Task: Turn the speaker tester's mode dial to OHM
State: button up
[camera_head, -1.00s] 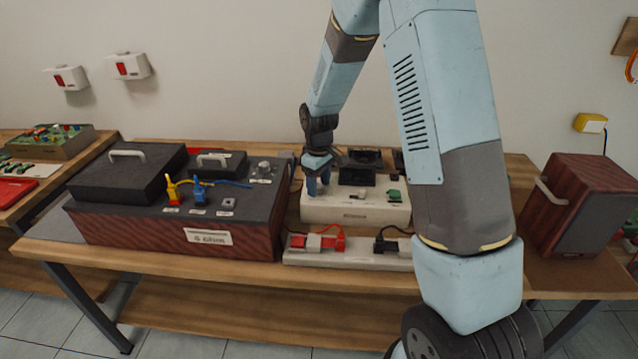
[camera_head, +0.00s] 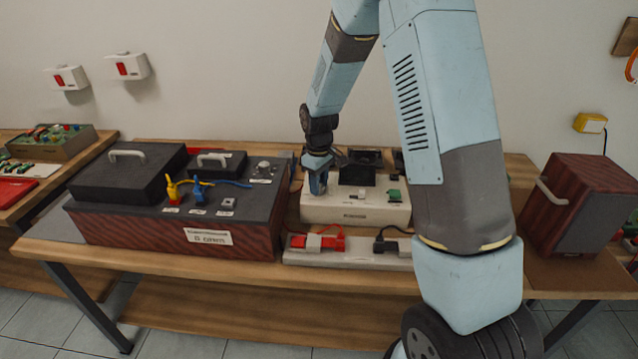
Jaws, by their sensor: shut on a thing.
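A low white box (camera_head: 345,213), which looks like the speaker tester, stands on the workbench just right of the middle. Its front label is too small to read. My gripper (camera_head: 318,187) points down onto the left part of its top. The fingers are shut on a small part there, seemingly the mode dial, which they hide. I cannot read any dial marking or see where the dial points. A small white part and a green part (camera_head: 393,195) sit on the box's top to the right of my gripper.
A dark-topped wooden unit (camera_head: 262,225) with yellow and blue plugs stands close on the left. A power strip (camera_head: 350,256) with red and black plugs lies in front. Black sockets rise behind my gripper. A wooden cabinet (camera_head: 580,205) stands far right.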

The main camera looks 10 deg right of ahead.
jog(key=shift+m, duration=0.3)
jog(key=m, duration=0.4)
jog(key=shift+m, duration=2.1)
jog(key=o, duration=1)
jog(key=shift+o, duration=0.2)
